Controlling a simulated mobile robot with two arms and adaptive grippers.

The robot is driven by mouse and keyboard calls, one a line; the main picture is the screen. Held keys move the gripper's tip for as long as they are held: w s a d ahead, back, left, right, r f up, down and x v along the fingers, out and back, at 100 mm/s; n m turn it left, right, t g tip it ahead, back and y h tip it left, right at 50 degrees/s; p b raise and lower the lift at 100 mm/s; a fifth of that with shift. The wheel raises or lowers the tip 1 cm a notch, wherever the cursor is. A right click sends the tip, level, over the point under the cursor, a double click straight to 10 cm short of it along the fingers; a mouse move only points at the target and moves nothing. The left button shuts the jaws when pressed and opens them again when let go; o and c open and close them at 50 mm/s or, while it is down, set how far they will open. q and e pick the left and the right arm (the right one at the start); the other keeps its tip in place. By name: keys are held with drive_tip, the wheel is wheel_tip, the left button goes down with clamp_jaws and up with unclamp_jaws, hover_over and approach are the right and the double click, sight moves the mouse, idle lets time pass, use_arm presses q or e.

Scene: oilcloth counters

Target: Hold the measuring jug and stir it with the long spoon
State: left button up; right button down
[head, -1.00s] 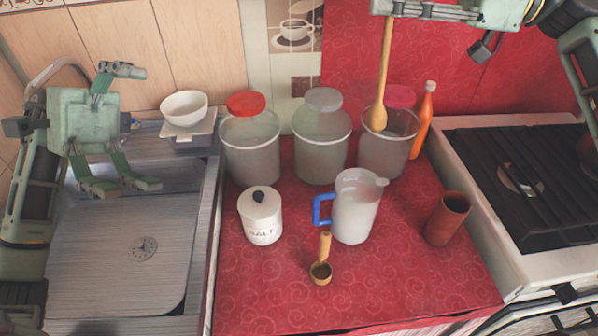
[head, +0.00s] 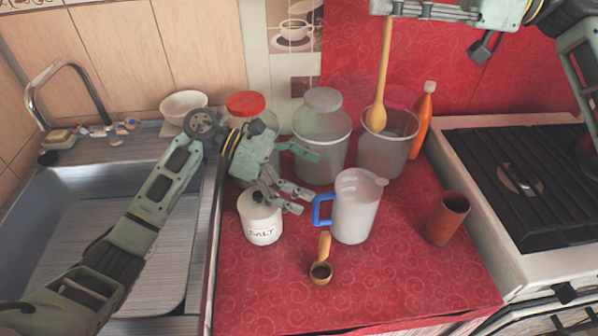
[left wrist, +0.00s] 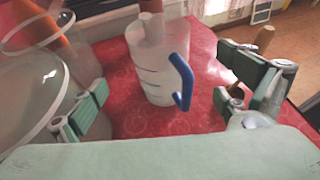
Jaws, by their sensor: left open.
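The measuring jug (head: 357,215), clear with a blue handle, stands upright on the red oilcloth. My left gripper (head: 308,177) is open and empty, just left of and above the jug's handle side. In the left wrist view the jug (left wrist: 160,75) shows between and beyond the open fingers (left wrist: 162,98), its blue handle towards the right finger; I see no contact. My right gripper (head: 388,10), partly cut off at the top edge, is shut on the handle of the long wooden spoon (head: 383,70). The spoon hangs bowl down in front of the right jar.
A salt pot (head: 260,220) stands just below my left gripper. Jars (head: 322,145) line the back, a brown cup (head: 447,220) stands right, then the stove (head: 530,190). The front cloth is clear.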

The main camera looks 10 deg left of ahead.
use_arm(q)
hover_over(349, 196)
drive_tip(key=s, duration=0.4)
wheel_tip(349, 196, down, 4)
drive_tip(key=shift+s+r, duration=0.1)
drive_tip(key=shift+s, duration=0.05)
drive_tip(key=shift+c, duration=0.5)
drive_tip(key=c, duration=1.9)
drive_tip(key=shift+o, duration=0.2)
